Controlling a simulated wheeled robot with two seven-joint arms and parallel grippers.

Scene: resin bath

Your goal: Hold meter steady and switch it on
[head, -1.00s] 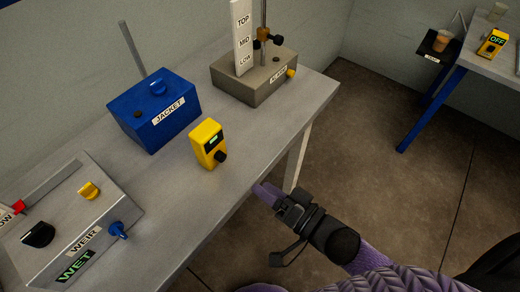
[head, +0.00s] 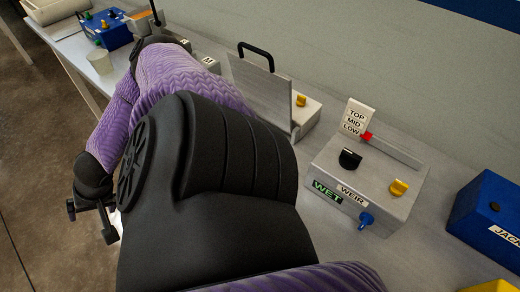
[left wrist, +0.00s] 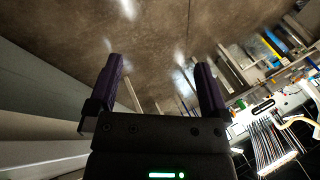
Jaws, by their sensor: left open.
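Only the top edge of a yellow box (head: 490,286), likely the meter, shows at the bottom right corner of the head view. Its display and knob are cut off. My left gripper (head: 91,220) hangs low at the left of the head view, over the floor beside the bench and far from the yellow box. In the left wrist view my left gripper (left wrist: 160,65) is open and empty, its fingers spread over bare floor. My right gripper is not in view.
A grey WEIR box (head: 325,188) with knobs and a WET display stands on the bench (head: 440,262). A blue JACKET box (head: 487,215) is at right. A grey unit with an upright panel (head: 262,92) stands behind my arm. A cup (head: 100,62) and blue box (head: 106,30) are farther back.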

